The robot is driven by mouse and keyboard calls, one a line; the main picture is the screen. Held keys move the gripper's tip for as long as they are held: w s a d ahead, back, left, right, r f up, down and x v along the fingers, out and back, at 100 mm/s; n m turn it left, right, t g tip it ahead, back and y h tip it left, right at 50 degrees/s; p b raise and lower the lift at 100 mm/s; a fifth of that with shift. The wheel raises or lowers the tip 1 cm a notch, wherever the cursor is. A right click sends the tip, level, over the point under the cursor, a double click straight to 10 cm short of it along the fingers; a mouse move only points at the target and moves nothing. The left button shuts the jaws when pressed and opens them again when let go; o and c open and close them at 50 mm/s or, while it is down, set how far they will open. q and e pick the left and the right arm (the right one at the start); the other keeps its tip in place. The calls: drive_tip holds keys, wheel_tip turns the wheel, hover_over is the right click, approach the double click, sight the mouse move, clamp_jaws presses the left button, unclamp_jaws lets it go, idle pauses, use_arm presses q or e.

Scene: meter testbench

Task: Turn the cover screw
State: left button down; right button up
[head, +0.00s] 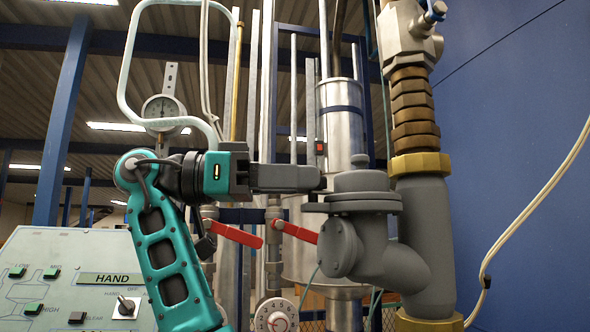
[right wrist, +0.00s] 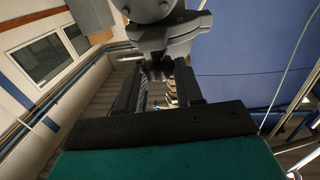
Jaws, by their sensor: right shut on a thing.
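The grey cast housing (head: 345,243) with its round flanged cover (head: 360,182) stands right of centre in the head view. My right gripper (head: 322,185) reaches it from the left, fingers level, tips at the left edge of the cover. In the right wrist view the fingers (right wrist: 158,75) stand on both sides of a small dark part, which I take for the cover screw (right wrist: 158,68), below the grey flange (right wrist: 168,38). The gripper is shut on it. In the head view the screw is mostly hidden at the fingertips. My left gripper is not in view.
Two red lever handles (head: 300,232) sit just below my gripper. A thick pipe with brass nuts (head: 420,163) rises right of the housing. A control panel (head: 75,275) is at lower left and a numbered dial (head: 276,317) at the bottom. The blue wall (head: 530,130) is at right.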

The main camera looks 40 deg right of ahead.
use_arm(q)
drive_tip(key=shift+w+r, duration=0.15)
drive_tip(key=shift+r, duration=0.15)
use_arm(e)
drive_tip(key=shift+m+g+y, duration=0.5)
drive_tip(key=shift+g, duration=0.1)
drive_tip(key=o, duration=1)
drive_tip(key=shift+o, duration=0.2)
drive_tip(key=shift+d, duration=0.1)
